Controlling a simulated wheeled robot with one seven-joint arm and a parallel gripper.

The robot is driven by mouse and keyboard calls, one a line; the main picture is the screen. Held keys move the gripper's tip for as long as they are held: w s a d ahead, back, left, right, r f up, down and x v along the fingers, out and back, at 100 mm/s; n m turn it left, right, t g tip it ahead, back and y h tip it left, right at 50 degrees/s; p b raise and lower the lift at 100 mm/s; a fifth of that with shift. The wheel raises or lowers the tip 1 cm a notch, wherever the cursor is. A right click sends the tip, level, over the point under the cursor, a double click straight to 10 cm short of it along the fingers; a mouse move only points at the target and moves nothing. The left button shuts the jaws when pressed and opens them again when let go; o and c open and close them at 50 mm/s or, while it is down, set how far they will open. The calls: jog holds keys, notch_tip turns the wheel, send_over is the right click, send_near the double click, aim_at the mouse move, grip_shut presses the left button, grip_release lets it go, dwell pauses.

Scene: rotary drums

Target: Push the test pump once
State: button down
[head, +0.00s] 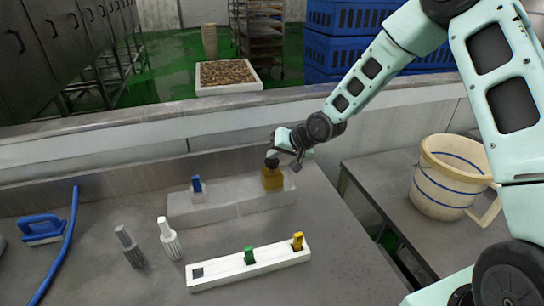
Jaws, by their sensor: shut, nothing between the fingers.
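An amber block-like bottle (272,182) with a dark rounded top (272,163) stands upright at the right end of a pale raised slab (235,206); it looks like the test pump. My gripper (296,167) is shut and empty. It is just right of the dark top and at about its height in the picture. In this one view I cannot tell whether the gripper touches the top. The arm comes in from the upper right.
A small blue-topped item (197,187) stands on the slab's left. In front are a white bar (240,268) with green and yellow levers, and two ribbed handles (170,240). A blue brush (41,229) and hose lie left. A bucket (447,178) stands right.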

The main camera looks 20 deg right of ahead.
aim_at(275, 161)
jog(key=shift+f, duration=0.5)
jog(key=shift+r, duration=0.15)
dwell(0.4)
jog(key=shift+r+p, duration=1.35)
jog(key=shift+r, duration=0.4)
notch_tip(275, 161, up, 5)
jog(key=p, duration=0.4)
